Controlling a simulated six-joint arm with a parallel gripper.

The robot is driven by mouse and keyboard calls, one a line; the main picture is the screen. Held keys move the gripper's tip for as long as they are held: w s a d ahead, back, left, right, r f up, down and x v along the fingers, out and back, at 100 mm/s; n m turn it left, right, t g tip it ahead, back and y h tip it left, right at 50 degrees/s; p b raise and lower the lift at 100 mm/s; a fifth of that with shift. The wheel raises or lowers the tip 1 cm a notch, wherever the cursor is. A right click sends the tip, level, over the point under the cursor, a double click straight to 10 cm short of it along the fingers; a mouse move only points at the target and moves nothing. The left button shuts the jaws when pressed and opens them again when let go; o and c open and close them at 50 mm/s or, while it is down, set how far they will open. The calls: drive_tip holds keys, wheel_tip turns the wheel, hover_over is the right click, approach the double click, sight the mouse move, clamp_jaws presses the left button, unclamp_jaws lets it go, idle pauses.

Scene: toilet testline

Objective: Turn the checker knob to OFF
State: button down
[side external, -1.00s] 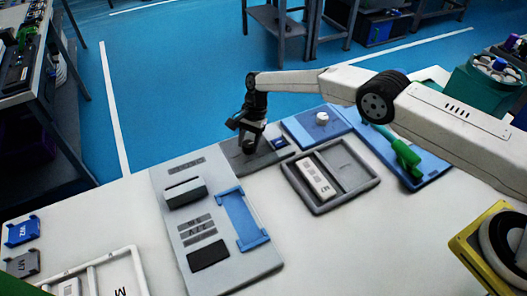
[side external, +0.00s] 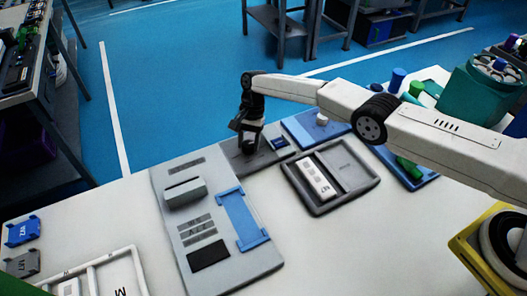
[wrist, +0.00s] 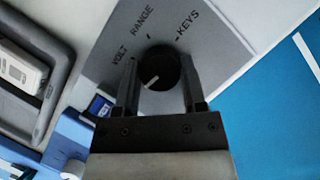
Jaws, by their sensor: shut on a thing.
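The checker (side external: 232,158) is a flat dark-grey panel with a small blue display (side external: 280,142), at the back of the table in the side view. In the wrist view its grey face (wrist: 215,45) carries the words VOLT, RANGE and KEYS. I see no OFF label. The black round knob (wrist: 160,62) has a short white pointer mark, slanted in the picture. My gripper (wrist: 160,82) has one finger on each side of the knob and is shut on it. In the side view my gripper (side external: 247,146) stands over the checker and hides the knob.
A blue plate with a white knob (side external: 321,119) is right of the checker. A grey tray (side external: 345,200) holding a white device lies in front. A light-grey board (side external: 235,275) with a blue bracket (side external: 243,218) lies to the left.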

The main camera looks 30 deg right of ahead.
drive_tip(key=shift+s, duration=0.1)
idle(0.3)
drive_tip(key=shift+c, duration=0.7)
unclamp_jaws()
drive_tip(key=shift+v, duration=1.4)
drive_tip(key=shift+r, duration=3.55)
